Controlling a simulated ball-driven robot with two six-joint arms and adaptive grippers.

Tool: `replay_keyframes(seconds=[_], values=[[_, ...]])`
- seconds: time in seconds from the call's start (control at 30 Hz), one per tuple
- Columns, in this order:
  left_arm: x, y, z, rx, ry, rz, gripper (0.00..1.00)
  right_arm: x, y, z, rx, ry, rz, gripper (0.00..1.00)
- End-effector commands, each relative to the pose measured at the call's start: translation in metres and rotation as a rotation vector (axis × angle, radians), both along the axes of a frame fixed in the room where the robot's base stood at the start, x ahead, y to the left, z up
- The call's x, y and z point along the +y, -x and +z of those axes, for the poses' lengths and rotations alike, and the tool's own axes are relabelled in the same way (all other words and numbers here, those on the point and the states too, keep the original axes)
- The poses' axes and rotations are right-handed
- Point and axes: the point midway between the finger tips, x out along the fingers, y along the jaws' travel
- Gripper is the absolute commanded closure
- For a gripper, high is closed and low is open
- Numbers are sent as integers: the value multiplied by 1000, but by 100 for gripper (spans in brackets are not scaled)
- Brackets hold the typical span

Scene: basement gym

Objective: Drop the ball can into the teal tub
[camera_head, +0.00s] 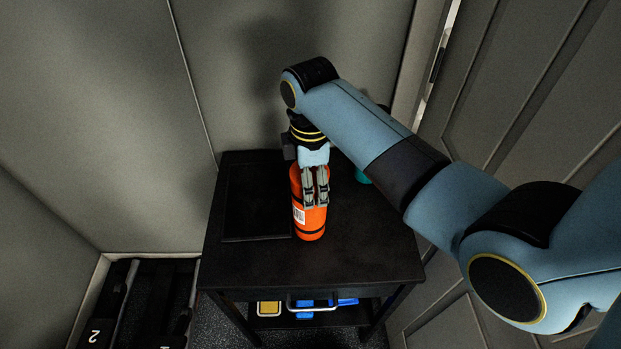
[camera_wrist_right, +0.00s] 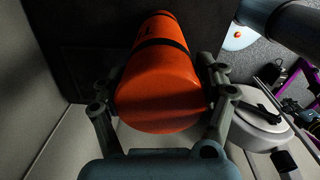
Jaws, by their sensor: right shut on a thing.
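The ball can, an orange cylinder with dark bands and a white label (camera_head: 309,222), is upright at the middle of the black table. My right gripper (camera_head: 315,204) is shut on it from above and behind, with its fingers along the can's sides. In the right wrist view the can (camera_wrist_right: 160,90) fills the space between the fingers. Whether its base touches the table top is hard to tell. A small piece of teal (camera_head: 362,176), likely the teal tub, shows behind my right arm, which hides most of it. My left gripper is not in view.
The black table (camera_head: 360,250) has a flat dark panel (camera_head: 256,205) on its left part and free room at the front. Blue and yellow items (camera_head: 305,308) lie on its lower shelf. Walls stand behind, a grey door (camera_head: 530,90) at right, and a dark rack (camera_head: 130,305) at lower left.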

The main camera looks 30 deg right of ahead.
Motion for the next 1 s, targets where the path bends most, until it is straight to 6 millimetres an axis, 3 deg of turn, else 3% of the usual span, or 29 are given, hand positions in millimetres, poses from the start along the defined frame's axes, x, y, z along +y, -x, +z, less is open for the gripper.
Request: replay_keyframes(seconds=[0.13, 0.17, 0.37, 0.73, 0.87, 1.0], values=[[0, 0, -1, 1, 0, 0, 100, 0, 0, -2, 0, 0, 0, 85], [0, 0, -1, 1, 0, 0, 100, 0, 0, -3, 1, 0, 0, 26], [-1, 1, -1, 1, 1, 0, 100, 0, 0, -2, 0, 0, 0, 0], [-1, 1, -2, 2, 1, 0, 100, 0, -1, 5, -3, 0, 0, 0], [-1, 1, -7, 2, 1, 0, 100, 0, -1, 27, -5, 0, 0, 0], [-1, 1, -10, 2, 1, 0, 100, 0, -2, 60, -7, 0, 0, 0]])
